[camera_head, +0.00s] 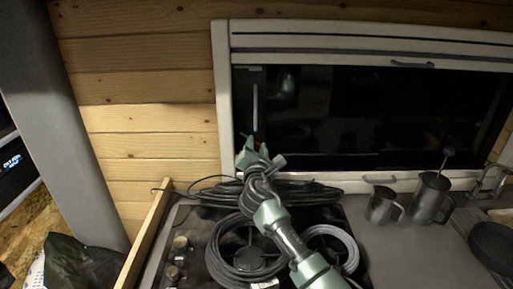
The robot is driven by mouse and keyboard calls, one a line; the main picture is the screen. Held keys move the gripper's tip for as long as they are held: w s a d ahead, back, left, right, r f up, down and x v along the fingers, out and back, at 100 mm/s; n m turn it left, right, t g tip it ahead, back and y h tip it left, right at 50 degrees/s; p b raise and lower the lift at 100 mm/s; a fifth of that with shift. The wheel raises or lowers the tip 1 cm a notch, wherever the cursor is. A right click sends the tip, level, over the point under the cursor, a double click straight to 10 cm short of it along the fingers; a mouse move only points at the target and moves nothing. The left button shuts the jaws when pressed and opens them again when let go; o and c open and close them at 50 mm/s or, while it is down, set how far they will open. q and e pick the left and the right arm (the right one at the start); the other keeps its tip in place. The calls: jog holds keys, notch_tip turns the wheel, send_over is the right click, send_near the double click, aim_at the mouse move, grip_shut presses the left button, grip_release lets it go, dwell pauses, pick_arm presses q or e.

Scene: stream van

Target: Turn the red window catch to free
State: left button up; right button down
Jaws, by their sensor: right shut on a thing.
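The window (375,110) has a pale frame and dark glass and is set in the wooden wall. My right arm reaches up from the bottom of the view to the window's lower left corner. My right gripper (254,147) is there, shut on the red window catch (263,147). Only a small bit of red shows at the fingers; the gripper hides the rest, so I cannot tell which way the catch is turned. My left gripper is not in view.
Below the window, coiled dark cables (228,250) and a grey coil (340,236) lie on a hob with knobs at its left. Two metal jugs (428,198) stand on the counter to the right, near a tap. A wooden edge (147,235) borders the hob's left side.

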jog(key=shift+f, duration=0.1)
jog(key=c, duration=1)
grip_release()
jog(key=shift+s, duration=0.1)
jog(key=shift+s, duration=3.8)
